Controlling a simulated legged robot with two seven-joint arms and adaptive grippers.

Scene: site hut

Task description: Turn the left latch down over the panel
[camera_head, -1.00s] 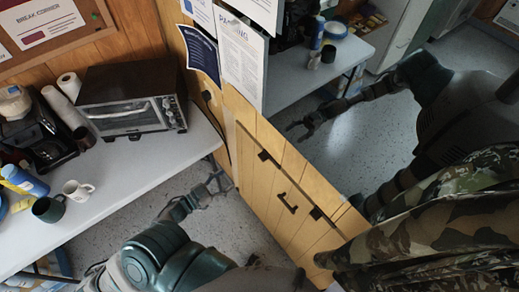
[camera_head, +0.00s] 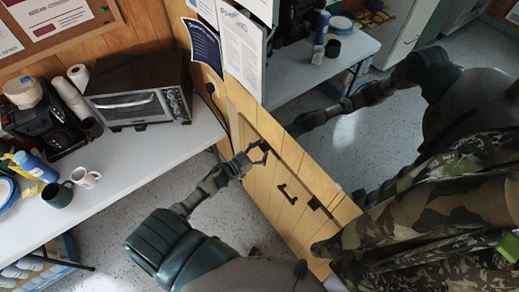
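The panel (camera_head: 268,193) is yellow wooden boarding low on the wall, with a black handle (camera_head: 287,194) in its middle. The right latch (camera_head: 314,203) is a small black piece near the panel's right end. My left gripper (camera_head: 264,153) is at the panel's upper left, where the left latch is. Its dark fingers are spread and overlap the latch, so the latch's angle is hard to make out. I cannot tell whether they touch it. My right gripper is not in view.
A white table (camera_head: 130,165) on the left holds a toaster oven (camera_head: 138,105), mugs and a coffee machine. A camouflage jacket (camera_head: 430,220) covers the lower right. Behind the panel, what looks like a mirror repeats the table and an arm. Papers (camera_head: 240,50) hang above.

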